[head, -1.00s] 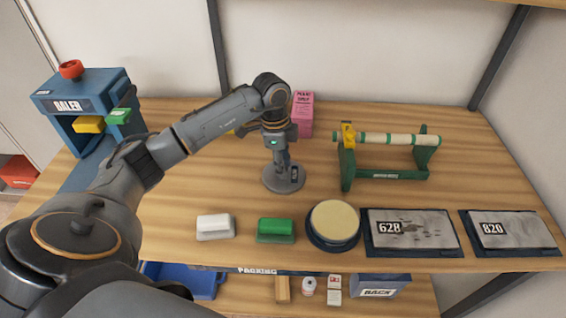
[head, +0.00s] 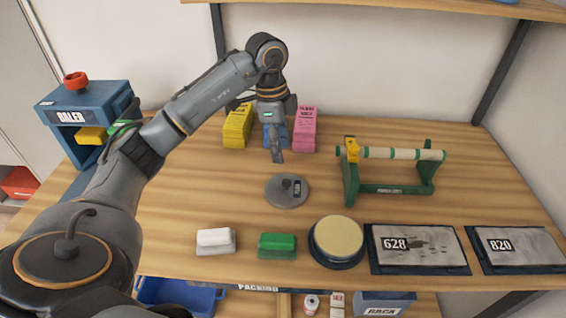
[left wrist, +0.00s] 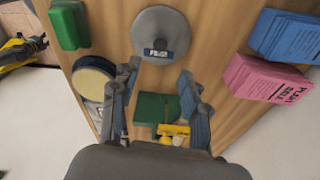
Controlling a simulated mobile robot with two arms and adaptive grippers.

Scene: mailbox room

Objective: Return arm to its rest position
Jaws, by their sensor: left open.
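My left gripper (head: 277,155) is raised above the wooden table, in front of the paper stacks and behind the grey round weight (head: 287,190). Its fingers are apart and hold nothing. In the left wrist view my left gripper (left wrist: 160,95) is open, and the grey round weight (left wrist: 160,33) with its dark label lies beyond the fingertips, apart from them. My left arm reaches in from the left side of the head view. My right gripper is not in view.
Yellow (head: 237,127), blue (head: 276,135) and pink (head: 304,130) stacks stand behind the gripper. A green roll stand (head: 390,188) is to the right. The blue baler (head: 85,115) is at left. Two erasers, a round pad and numbered plates (head: 416,250) line the front edge.

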